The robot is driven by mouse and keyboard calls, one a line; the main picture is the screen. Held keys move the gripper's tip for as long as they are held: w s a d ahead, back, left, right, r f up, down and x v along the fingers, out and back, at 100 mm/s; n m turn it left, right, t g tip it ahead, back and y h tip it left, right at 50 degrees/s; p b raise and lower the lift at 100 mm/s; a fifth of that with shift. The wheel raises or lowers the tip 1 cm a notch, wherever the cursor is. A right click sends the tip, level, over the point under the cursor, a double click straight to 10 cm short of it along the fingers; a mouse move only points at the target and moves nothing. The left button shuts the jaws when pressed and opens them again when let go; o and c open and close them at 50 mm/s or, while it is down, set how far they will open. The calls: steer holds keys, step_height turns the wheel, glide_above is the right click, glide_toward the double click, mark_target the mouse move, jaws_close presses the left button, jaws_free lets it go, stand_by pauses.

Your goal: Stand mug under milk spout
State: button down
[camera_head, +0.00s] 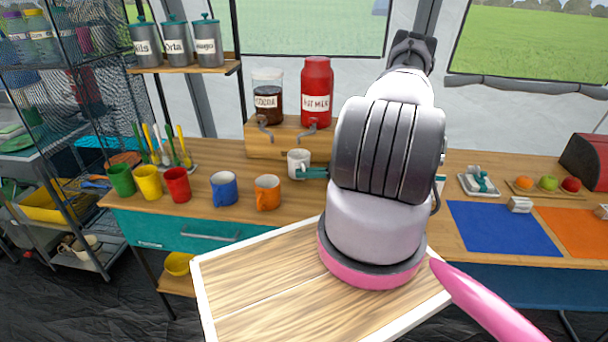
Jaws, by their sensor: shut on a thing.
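The red milk dispenser (317,90), labelled as hot milk, stands on a wooden block (281,145) at the back of the counter. Its grey spout (309,133) points down at the block's front. A white mug (297,162) is upright just in front of the block, below and slightly left of the milk spout in the picture. My gripper (312,172), with teal fingers, reaches in from the right and is shut on the mug. My arm hides most of the gripper. I cannot tell whether the mug's base touches the counter.
A cocoa jar (267,98) with its own spout stands left of the milk. Blue (224,188) and orange (267,192) mugs stand front left of the white mug, with green, yellow and red cups (177,185) beyond. A blue mat (503,228) lies right.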

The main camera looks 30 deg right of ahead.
steer(key=shift+f, duration=0.2)
steer(key=c, duration=0.9)
jaws_free()
steer(key=shift+d+r, duration=0.15)
steer(key=v, duration=0.7)
steer(key=shift+s+r, duration=0.1)
